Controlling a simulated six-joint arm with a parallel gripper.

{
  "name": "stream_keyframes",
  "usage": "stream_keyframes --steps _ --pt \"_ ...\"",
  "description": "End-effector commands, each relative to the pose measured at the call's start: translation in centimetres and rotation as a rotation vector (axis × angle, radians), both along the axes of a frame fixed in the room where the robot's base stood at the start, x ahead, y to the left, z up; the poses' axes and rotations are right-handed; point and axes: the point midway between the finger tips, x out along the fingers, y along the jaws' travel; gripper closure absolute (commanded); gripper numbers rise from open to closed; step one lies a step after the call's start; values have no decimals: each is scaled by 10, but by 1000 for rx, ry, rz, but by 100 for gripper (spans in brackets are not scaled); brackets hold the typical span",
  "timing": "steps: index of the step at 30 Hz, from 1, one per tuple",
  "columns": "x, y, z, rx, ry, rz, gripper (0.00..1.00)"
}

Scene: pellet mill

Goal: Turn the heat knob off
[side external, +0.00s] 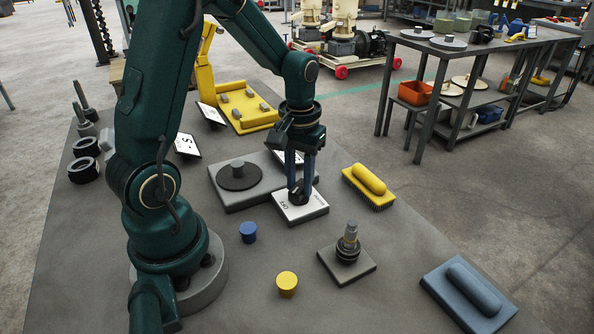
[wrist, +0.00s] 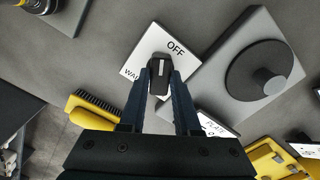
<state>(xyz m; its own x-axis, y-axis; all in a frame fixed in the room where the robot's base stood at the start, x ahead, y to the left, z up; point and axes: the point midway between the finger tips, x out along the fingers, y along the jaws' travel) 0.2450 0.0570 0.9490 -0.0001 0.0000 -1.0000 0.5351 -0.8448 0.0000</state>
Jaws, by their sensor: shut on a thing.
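The heat knob (wrist: 160,78) is black with a white line on top and stands on a white plate (wrist: 143,54) marked "OFF" and a partly hidden word starting "WA". The knob's line runs roughly upward in the wrist view, with "OFF" above and to the right. I cannot tell whether it lines up exactly with "OFF". My gripper (wrist: 160,88) is shut on the knob, one finger on each side. In the side view my gripper (side external: 299,183) points straight down onto the knob (side external: 297,196), and the white plate (side external: 303,212) shows in front.
A grey hot plate (side external: 223,198) with a dark disc stands just left of the knob plate. A yellow brush (side external: 368,180) lies to the right. A post on a square base (side external: 349,268), a blue cap (side external: 248,231) and a yellow cap (side external: 287,283) stand nearer the camera.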

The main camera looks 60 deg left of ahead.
Motion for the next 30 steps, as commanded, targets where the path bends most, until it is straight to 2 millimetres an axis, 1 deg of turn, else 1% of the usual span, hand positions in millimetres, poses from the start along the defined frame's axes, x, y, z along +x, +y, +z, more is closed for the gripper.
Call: stream_keyframes --steps 6,15,21,30 --pt "0 0 1 0 0 -201 100" --pt "0 0 1 0 0 -421 100" --pt "0 0 1 0 0 -511 100" --pt "0 0 1 0 0 -563 100"
